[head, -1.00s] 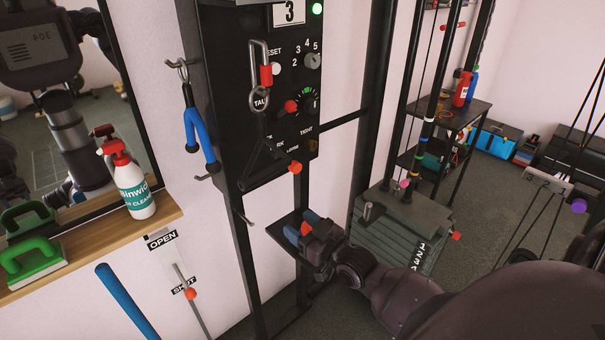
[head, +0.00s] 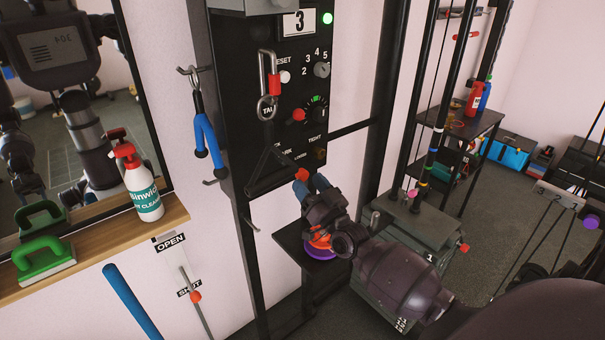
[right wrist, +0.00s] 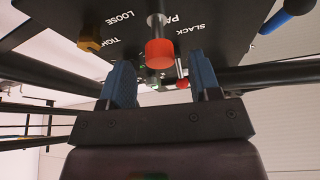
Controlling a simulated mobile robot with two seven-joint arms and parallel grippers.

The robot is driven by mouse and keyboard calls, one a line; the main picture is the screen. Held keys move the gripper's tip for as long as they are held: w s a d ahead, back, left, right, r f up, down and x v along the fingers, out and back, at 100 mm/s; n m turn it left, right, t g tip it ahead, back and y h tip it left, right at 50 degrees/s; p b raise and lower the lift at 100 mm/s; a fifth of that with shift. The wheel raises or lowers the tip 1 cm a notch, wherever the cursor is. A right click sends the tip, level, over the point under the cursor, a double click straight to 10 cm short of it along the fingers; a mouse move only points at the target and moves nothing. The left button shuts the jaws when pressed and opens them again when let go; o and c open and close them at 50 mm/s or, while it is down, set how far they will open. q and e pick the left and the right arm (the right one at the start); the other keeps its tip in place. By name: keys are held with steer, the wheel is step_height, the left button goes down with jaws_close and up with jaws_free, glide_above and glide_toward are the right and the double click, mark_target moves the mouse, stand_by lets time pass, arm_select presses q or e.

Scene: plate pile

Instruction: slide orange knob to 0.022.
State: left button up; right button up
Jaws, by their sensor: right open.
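The orange knob (head: 301,174) sticks out from the lower part of the black panel (head: 240,110). In the right wrist view the orange knob (right wrist: 159,53) sits on a grey stem near the PARK and SLACK lettering. My right gripper (head: 310,186) is just below the knob in the head view. In the right wrist view my right gripper (right wrist: 162,82) is open, its blue-padded fingers apart. The knob lies in line with the gap between them, seemingly just past the tips; I see no contact. My left gripper is not in view.
A small black shelf (head: 290,238) with orange and purple discs (head: 320,254) lies below my right gripper. A yellow knob (right wrist: 90,43) is beside the orange one. A wall slider with another orange knob (head: 195,296) is at lower left. A weight stack (head: 395,230) stands at right.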

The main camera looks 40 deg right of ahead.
mark_target(305, 178)
steer(key=shift+x, duration=1.7)
steer(key=shift+c, duration=0.2)
jaws_close()
